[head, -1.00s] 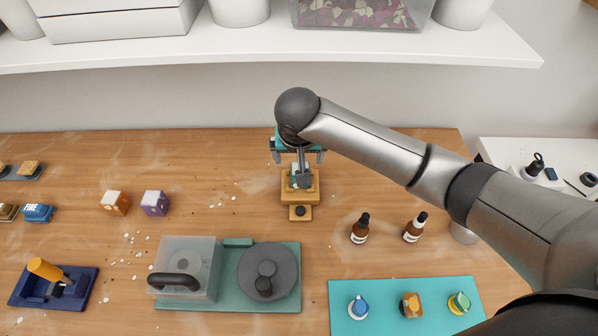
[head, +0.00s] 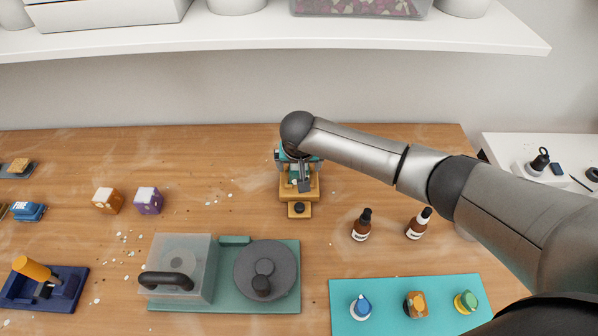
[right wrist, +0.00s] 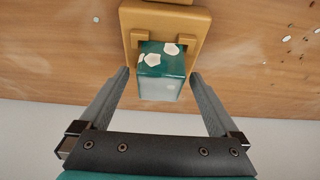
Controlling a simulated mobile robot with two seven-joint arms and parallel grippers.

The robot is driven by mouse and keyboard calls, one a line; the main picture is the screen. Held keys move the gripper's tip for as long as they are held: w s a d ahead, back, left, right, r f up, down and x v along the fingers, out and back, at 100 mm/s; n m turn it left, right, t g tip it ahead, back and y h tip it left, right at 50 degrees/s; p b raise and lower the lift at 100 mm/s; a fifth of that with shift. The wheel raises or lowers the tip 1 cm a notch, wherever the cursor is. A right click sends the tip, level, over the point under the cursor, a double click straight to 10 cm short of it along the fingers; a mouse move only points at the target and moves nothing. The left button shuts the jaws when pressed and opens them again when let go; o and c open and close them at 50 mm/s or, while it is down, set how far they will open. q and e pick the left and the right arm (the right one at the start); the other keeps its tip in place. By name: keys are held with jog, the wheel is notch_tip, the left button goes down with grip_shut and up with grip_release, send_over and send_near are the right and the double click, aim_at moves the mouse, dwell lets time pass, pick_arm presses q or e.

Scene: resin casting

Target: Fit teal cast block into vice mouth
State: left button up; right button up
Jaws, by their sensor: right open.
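The teal cast block (right wrist: 162,62), with pale chips in its top, stands at the mouth of the tan vice (right wrist: 167,17) in the right wrist view. The vice's two small jaw pieces lie at either side of the block's vice-side end. How deep the block sits, I cannot tell. My right gripper (right wrist: 160,78) is open, one finger on each side of the block with a gap on both sides. In the head view, my right gripper and wrist largely hide the block above the vice (head: 299,210). My left gripper is not in view.
Two brown dropper bottles (head: 361,225) stand right of the vice. A teal mat (head: 345,318) with several small pieces lies in front. A pressure-pot-like station (head: 225,300) is front left. Orange and purple cubes (head: 148,200) stand left. A white shelf (head: 270,38) overhangs the back.

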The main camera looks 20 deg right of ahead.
grip_shut()
dwell(0.8)
